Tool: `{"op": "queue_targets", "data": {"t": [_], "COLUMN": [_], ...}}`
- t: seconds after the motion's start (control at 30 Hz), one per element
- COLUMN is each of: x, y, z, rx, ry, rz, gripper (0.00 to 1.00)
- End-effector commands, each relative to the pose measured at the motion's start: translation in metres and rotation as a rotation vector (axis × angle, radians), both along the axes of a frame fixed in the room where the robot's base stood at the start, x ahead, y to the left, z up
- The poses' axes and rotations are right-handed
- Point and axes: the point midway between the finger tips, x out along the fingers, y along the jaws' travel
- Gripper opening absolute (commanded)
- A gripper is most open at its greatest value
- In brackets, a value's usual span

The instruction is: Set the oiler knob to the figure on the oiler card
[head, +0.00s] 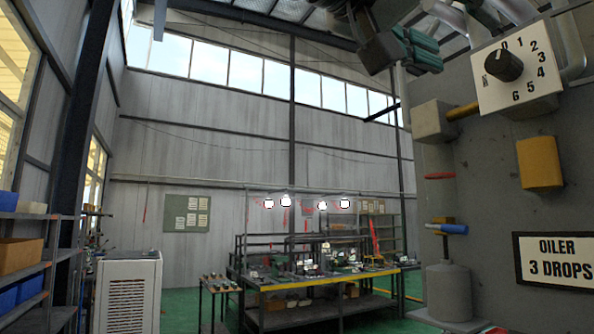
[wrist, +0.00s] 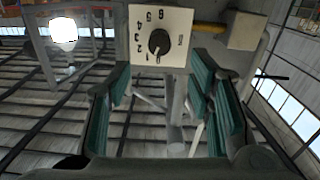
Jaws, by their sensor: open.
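The oiler dial is a white plate (head: 535,88) at the upper right of the head view, with figures 0 to 6 around a black knob (head: 503,66). The knob's pale mark seems to point near 0. The oiler card (head: 555,261) below reads "OILER 3 DROPS". My gripper (head: 418,48), with teal fingers, is open and empty, left of the dial and apart from it. In the wrist view the dial plate (wrist: 178,20) appears upside down, and the knob (wrist: 159,42) shows beyond and between the open fingers (wrist: 163,74).
A grey block with a brass stem (head: 432,121), a yellow block (head: 540,162) and a blue-handled valve (head: 447,228) sit near the dial on a grey panel (head: 480,200). Pipes run behind the dial. A workbench (head: 320,278) stands far back. Open space lies left of the panel.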

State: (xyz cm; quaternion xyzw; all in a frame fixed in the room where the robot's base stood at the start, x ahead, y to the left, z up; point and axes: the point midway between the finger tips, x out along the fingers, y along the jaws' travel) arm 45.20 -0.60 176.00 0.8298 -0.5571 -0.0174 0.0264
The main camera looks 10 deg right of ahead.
Motion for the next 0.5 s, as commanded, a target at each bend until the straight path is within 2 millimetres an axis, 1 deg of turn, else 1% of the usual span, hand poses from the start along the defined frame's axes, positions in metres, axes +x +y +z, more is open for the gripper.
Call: {"op": "queue_targets", "data": {"t": [0.03, 0.3, 0.5], "x": [0.002, 0.022, 0.034], "y": [-0.009, -0.058, -0.086], "z": [0.001, 0.001, 0.001], "rx": [0.000, -0.001, 0.000], "ry": [0.001, 0.004, 0.003], "rz": [-0.002, -0.001, 0.000], "gripper": [0.48, 0.48, 0.48]}}
